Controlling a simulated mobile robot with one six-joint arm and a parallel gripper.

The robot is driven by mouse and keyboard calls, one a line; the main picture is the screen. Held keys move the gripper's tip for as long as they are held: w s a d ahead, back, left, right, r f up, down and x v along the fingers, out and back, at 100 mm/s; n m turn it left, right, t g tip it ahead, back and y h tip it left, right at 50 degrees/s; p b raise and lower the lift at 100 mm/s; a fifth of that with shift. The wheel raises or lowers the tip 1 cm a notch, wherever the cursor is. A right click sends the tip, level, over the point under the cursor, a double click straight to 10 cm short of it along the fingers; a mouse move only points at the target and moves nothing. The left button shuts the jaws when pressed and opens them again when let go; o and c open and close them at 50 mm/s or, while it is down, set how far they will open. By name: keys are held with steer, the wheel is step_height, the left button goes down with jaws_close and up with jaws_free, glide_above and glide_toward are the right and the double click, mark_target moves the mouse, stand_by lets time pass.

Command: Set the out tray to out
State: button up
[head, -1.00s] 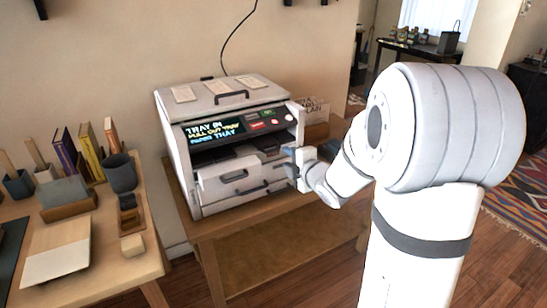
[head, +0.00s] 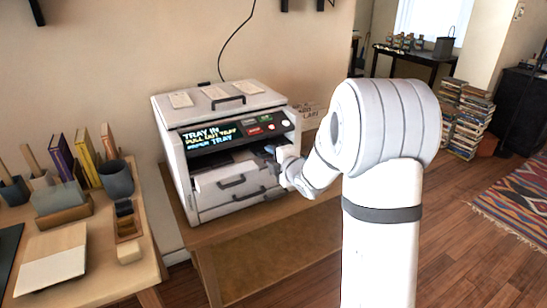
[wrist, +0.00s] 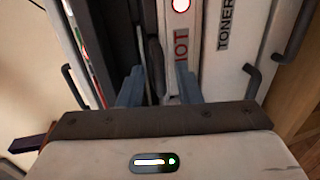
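The printer (head: 180,165) stands on a wooden table, and its lit screen (head: 210,135) reads "TRAY IN" with a line about pulling out the tray. The dark out tray slot (head: 215,163) lies below the screen; the tray shows no clear extension from the front. My gripper (head: 270,151) is at the right end of this slot, close to the printer front. In the wrist view its two blue-grey fingers (wrist: 159,88) are apart, with a dark rounded bar (wrist: 155,62) between or just beyond them. I cannot tell whether they touch it.
Below the slot are a drawer with a dark handle (head: 230,182) and a lower drawer (head: 232,203). A desk (head: 100,270) with books, cups and boxes stands at the left. Book stacks (head: 467,120) stand at the back right. Floor is open at the right.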

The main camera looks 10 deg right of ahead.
jaws_close()
steer(key=shift+s+d, duration=0.1)
stand_by(0.3)
steer(key=f+b+v, duration=0.1)
steer(key=b+v, duration=0.2)
steer(key=v, duration=0.4)
steer(key=shift+s+f, duration=0.4)
steer(key=shift+s, duration=0.05)
steer(key=shift+d, duration=0.15)
steer(key=shift+c, duration=0.8)
jaws_free()
steer(key=shift+s, duration=0.2)
steer(key=shift+o, duration=1.1)
steer(key=shift+w, duration=0.1)
